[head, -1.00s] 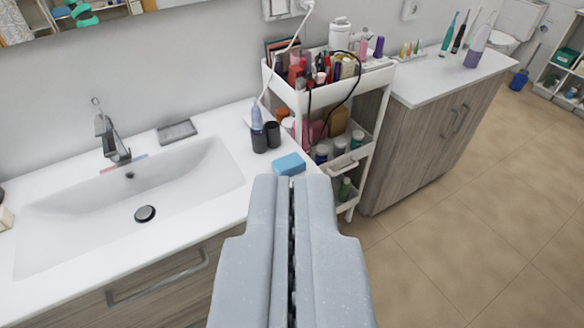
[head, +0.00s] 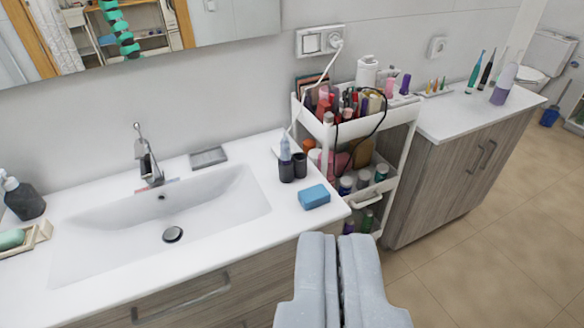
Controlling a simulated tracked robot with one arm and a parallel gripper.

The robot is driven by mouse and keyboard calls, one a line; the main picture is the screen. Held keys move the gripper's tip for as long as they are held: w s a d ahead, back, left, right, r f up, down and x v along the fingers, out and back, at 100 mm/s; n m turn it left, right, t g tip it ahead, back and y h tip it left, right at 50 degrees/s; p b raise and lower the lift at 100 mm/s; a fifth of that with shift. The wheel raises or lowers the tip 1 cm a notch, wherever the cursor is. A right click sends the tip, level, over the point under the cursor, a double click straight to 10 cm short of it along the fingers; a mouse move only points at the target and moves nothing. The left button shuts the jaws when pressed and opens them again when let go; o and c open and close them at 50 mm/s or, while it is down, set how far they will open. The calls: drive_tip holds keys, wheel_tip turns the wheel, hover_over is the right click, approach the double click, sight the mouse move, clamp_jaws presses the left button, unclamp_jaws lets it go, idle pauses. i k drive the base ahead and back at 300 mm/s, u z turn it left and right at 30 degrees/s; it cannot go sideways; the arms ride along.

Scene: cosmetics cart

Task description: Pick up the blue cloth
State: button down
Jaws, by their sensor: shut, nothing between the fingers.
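The blue cloth (head: 314,197) looks like a small folded block. It lies on the white sink counter near its right front corner, in front of two dark cups. My gripper (head: 338,238) is shut and empty. In the picture its fingertips are below and slightly right of the cloth, apart from it, near the counter's front edge. The cloth is in full view.
The dark cups (head: 293,168) stand behind the cloth, one with a bottle in it. A white cart (head: 403,110) full of cosmetics stands right of the counter, with a cable hanging over it. The sink basin (head: 215,205) is to the left.

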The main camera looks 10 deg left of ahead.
sight(313, 197)
drive_tip(key=u, duration=0.35)
drive_tip(key=i, duration=1.3)
